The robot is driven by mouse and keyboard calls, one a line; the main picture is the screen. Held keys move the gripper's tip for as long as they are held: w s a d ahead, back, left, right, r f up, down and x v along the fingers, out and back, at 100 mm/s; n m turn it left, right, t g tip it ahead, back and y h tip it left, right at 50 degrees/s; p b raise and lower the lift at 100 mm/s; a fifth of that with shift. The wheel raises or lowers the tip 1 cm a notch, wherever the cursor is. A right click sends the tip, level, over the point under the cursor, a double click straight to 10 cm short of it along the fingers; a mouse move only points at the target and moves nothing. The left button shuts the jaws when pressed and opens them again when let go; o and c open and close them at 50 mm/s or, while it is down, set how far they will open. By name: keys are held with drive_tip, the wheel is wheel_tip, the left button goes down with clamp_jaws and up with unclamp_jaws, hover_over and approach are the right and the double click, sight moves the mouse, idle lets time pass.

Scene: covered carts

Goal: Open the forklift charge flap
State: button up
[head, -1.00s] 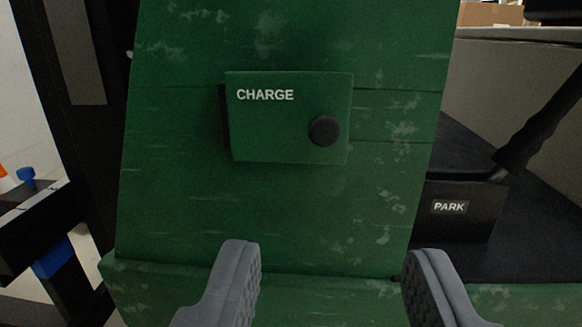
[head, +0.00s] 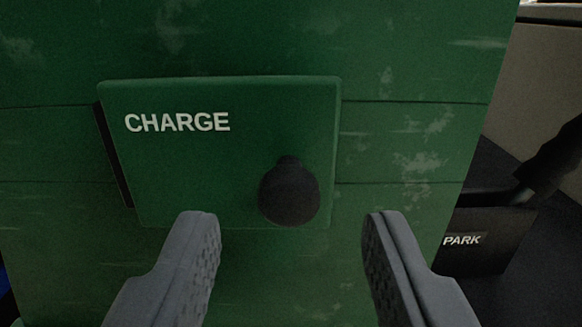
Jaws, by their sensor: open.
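The green charge flap (head: 200,165), lettered CHARGE, lies closed against the green forklift body (head: 410,140). A dark strip, which looks like its hinge, runs down its left edge. A round black knob (head: 290,194) sticks out near the flap's lower right. My gripper (head: 290,225) is open and empty, with one grey finger at lower left and one at lower right. The knob shows between and slightly above the fingertips. I see no contact with the knob, and the exact gap in depth is hard to tell.
A black part with a PARK label (head: 463,240) stands to the right of the green body, with a dark lever (head: 550,160) above it. A beige-grey panel (head: 535,80) is at the upper right. The green face around the flap is flat and clear.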

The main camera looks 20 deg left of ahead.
sight(219, 180)
drive_tip(key=shift+x, duration=1.15)
clamp_jaws()
drive_tip(key=shift+s+a, duration=0.1)
drive_tip(key=shift+a, duration=0.05)
